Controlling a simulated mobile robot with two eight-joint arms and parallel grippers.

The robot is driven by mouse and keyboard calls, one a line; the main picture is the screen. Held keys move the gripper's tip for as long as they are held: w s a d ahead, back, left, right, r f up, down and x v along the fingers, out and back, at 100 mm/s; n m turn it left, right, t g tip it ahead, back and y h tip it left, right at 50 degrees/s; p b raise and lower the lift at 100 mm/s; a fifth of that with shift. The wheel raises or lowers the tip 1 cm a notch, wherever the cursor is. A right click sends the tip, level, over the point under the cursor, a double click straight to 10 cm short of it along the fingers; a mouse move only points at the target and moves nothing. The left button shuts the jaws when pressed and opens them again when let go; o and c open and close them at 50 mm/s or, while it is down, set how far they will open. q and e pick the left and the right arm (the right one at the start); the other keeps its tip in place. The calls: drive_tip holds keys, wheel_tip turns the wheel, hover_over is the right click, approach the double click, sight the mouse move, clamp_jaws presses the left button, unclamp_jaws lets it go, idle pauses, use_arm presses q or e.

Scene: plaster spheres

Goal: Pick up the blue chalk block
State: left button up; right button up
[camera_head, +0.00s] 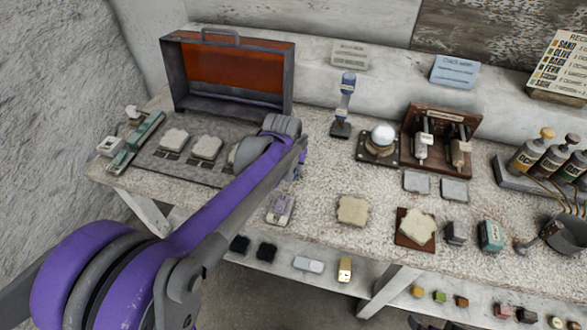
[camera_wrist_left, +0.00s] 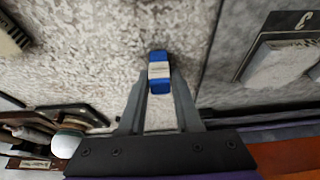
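The blue chalk block (camera_wrist_left: 159,84) is blue with a whitish band around its middle. In the left wrist view it sits between the fingertips of my left gripper (camera_wrist_left: 160,76), with a finger against each side. Speckled tabletop lies beyond it; I cannot tell whether the block touches the table. In the head view my purple left arm reaches over the table's left half and hides the block and most of the gripper. My right gripper is not in view.
The table (camera_head: 325,180) holds an open case (camera_head: 232,72), a mat with pale slabs (camera_head: 207,148), a stand with a white sphere (camera_head: 383,135) and a bottle tray (camera_head: 515,183). A lower shelf (camera_head: 290,256) holds small blocks. Bare tabletop lies right of my arm.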

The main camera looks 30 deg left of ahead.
use_arm(q)
clamp_jaws()
wheel_tip(320, 180, up, 10)
drive_tip(key=shift+r+p, duration=0.1)
drive_tip(key=shift+p, duration=0.4)
